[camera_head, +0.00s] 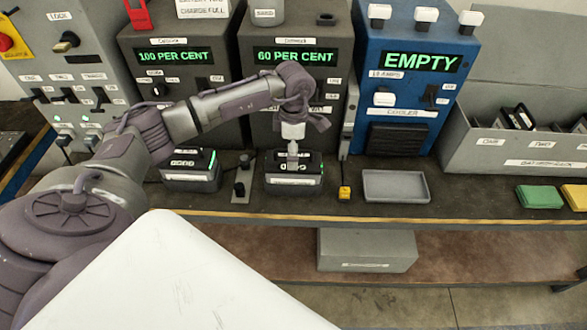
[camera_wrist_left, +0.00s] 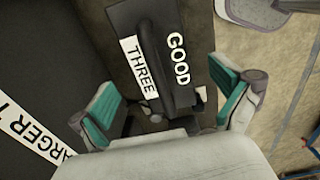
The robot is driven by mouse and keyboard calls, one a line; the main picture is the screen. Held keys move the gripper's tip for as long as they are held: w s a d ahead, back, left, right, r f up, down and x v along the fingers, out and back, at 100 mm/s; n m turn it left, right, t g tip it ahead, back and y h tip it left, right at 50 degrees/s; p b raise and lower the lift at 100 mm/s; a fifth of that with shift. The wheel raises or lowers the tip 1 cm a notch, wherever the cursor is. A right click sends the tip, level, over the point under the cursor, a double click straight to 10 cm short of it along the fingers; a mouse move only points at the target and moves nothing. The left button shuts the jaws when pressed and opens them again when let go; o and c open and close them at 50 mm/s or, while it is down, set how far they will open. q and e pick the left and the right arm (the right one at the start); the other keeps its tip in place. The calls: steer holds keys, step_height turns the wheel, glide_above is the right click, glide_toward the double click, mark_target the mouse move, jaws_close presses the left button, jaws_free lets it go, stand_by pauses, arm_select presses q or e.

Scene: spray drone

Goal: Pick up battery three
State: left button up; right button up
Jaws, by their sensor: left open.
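Battery three (camera_wrist_left: 135,20) is a dark block with a raised handle bar and white labels reading THREE and GOOD in the left wrist view. In the head view this battery (camera_head: 293,182) sits on the bench in front of the charger reading 60 PER CENT. My left gripper (camera_head: 292,158) is directly above it, pointing down. In the left wrist view the gripper's teal fingertips (camera_wrist_left: 168,95) are spread apart on either side of the handle's near end. Whether they touch the battery is unclear. My right gripper is not in view.
A second battery (camera_head: 192,172) sits to the left, before the charger reading 100 PER CENT (camera_head: 175,57). A small post (camera_head: 241,178) stands between the batteries. An empty grey tray (camera_head: 396,186) lies to the right, past a small yellow item (camera_head: 344,193). The blue machine (camera_head: 410,80) reads EMPTY.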

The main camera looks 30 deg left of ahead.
arm_select(q)
steer(key=shift+f, duration=1.4)
steer(key=c, duration=1.7)
steer(key=shift+w+r, duration=0.15)
steer(key=shift+r, duration=0.05)
steer(key=shift+c, duration=0.8)
